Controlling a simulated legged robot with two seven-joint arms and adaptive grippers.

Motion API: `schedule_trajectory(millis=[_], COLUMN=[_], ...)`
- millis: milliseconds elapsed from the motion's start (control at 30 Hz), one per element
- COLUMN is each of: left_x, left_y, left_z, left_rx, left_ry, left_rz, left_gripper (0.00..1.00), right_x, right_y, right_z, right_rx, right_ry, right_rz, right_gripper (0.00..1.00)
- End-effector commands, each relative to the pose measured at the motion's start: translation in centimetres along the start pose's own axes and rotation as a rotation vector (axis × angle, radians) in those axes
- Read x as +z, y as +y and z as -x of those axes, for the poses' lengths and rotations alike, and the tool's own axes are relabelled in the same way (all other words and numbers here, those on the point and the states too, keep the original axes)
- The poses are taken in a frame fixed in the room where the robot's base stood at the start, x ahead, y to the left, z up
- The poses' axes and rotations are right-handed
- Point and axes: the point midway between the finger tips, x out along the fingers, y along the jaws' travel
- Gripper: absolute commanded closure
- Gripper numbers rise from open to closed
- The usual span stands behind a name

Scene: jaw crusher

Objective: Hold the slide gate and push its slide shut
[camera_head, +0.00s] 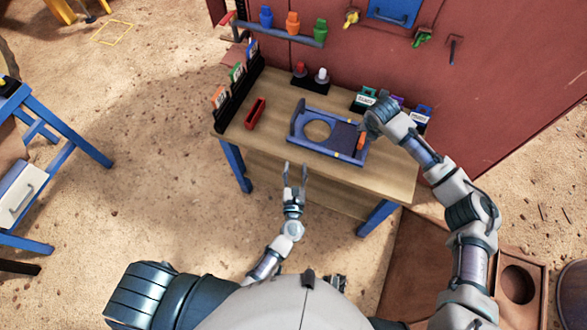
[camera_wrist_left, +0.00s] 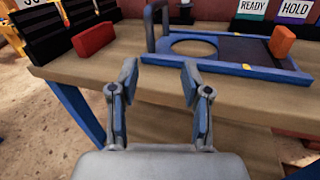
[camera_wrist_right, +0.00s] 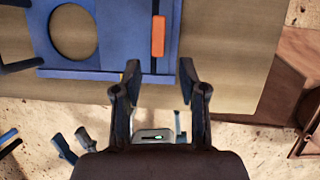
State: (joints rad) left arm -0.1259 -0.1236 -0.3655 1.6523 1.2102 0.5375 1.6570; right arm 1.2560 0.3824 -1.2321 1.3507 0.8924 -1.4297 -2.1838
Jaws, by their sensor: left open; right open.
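The slide gate is a blue frame (camera_head: 300,140) lying on the workbench, with a round opening that shows wood through it. An upright blue handle (camera_wrist_left: 150,28) stands at its left end. The dark slide (camera_head: 345,134) covers the right part, clear of the opening, and carries an orange block handle (camera_head: 361,141). My left gripper (camera_head: 295,168) is open and empty in front of the bench's near edge; in the left wrist view (camera_wrist_left: 160,68) the frame lies beyond its fingers. My right gripper (camera_wrist_right: 186,68) is open and empty near the gate's right end, apart from the orange handle.
A red wall (camera_head: 480,100) rises behind. Sandy ground lies left of the bench.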

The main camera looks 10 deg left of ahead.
Motion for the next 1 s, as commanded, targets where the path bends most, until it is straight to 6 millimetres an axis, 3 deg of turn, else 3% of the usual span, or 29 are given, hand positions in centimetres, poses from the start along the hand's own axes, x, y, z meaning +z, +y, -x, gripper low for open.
schedule_trajectory(millis=[267,800,1000], left_x=[-0.6,-0.8,-0.9], left_y=[0.8,1.5,1.7], left_z=[-1.8,-13.2,-16.2], left_rx=[0.071,0.068,0.068], left_ry=[0.020,0.018,0.019], left_rz=[0.105,0.097,0.098], left_gripper=[0.52,0.52,0.52], right_x=[0.0,0.0,0.0], right_y=[0.0,0.0,0.0], right_z=[0.0,0.1,0.1], right_rx=[0.000,0.000,0.000], right_ry=[0.000,-0.001,-0.001], right_rz=[0.000,0.000,0.000], right_gripper=[0.58,0.58,0.58])
